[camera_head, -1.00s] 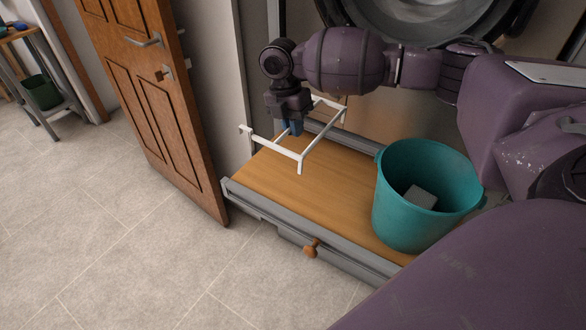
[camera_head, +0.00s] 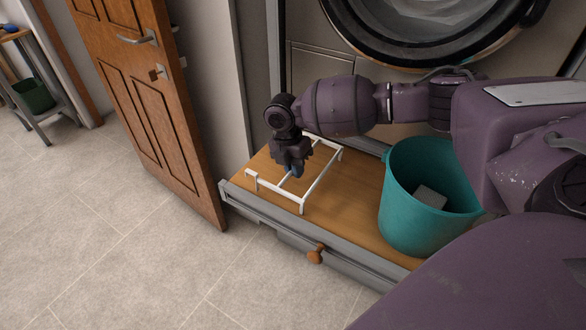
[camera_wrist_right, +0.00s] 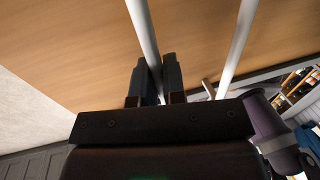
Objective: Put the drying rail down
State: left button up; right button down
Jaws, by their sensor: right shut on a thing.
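The white drying rail (camera_head: 318,185) is a thin frame with short legs, low over the left part of the wooden bench top (camera_head: 352,190). Its front leg appears to meet the wood near the front edge; I cannot tell whether every leg touches. My right gripper (camera_head: 292,172) points down at the rail's middle bar. In the right wrist view its two dark fingers (camera_wrist_right: 155,82) are shut on a white bar, with a second white bar (camera_wrist_right: 238,45) to the right. My left gripper is not in view.
A teal bucket (camera_head: 425,205) with a pale block (camera_head: 430,197) inside stands right of the rail on the bench. A round-doored machine (camera_head: 430,25) is behind. An open wooden door (camera_head: 150,100) stands at left. The tiled floor in front is clear.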

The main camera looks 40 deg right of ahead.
jog(key=shift+f, duration=0.1)
jog(key=c, duration=1.7)
grip_release()
jog(key=shift+f, duration=0.1)
jog(key=o, duration=0.5)
